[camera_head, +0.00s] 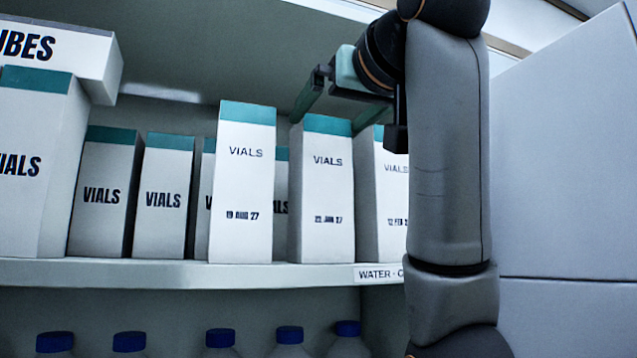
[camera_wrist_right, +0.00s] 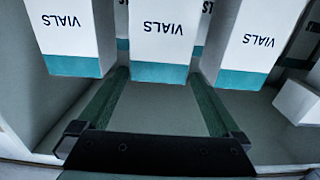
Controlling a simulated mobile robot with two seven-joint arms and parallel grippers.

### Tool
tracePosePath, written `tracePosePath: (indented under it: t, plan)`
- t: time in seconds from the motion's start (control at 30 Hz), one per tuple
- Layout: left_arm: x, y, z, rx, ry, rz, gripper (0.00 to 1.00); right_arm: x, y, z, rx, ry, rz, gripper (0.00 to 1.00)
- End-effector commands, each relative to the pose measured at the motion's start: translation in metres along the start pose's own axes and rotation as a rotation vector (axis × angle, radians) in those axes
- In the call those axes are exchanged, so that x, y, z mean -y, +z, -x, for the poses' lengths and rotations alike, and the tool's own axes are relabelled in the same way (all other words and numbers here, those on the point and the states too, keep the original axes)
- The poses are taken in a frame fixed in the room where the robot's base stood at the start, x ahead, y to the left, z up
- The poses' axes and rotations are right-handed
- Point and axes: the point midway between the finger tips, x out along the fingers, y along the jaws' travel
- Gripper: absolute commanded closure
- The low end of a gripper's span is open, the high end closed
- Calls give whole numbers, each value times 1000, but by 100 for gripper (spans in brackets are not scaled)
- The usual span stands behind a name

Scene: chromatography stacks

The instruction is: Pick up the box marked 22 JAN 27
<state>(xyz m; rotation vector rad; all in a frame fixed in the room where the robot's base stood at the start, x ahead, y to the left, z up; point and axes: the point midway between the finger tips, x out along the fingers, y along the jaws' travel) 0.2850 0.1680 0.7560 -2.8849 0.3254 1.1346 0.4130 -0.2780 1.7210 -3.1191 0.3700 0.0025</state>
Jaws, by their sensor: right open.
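The box marked 22 JAN 27 (camera_head: 322,195) is a tall white VIALS box with a teal top band, upright on the shelf. In the right wrist view it is the middle box (camera_wrist_right: 163,42), seen upside down. My right gripper (camera_head: 326,120) is open at the box's top. Its two fingers reach toward the gaps on either side of the box, with the teal end between their tips in the right wrist view (camera_wrist_right: 160,74). I cannot tell whether they touch it. The box's lower part is out of the wrist view. My left gripper is not in view.
The 19 AUG 27 box (camera_head: 243,185) stands close on the left and another dated box (camera_head: 385,190) on the right, partly behind my arm. More VIALS boxes (camera_head: 162,197) stand farther left. The shelf edge (camera_head: 150,273) runs below, with blue-capped bottles (camera_head: 290,336) underneath.

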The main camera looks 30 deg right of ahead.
Motion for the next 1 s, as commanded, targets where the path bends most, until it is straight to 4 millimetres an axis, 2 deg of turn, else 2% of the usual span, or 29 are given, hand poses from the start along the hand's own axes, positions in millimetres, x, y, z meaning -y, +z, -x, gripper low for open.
tracePosePath:
  t: [0.17,0.43,0.73,1.0]
  plan:
    - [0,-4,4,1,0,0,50,-1,0,-14,2,0,0,0]
    - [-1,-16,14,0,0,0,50,-2,2,-51,2,0,1,0]
    - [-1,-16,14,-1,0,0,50,-2,4,-56,0,-1,0,0]
    - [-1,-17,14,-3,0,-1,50,-2,3,-56,0,-1,0,29]
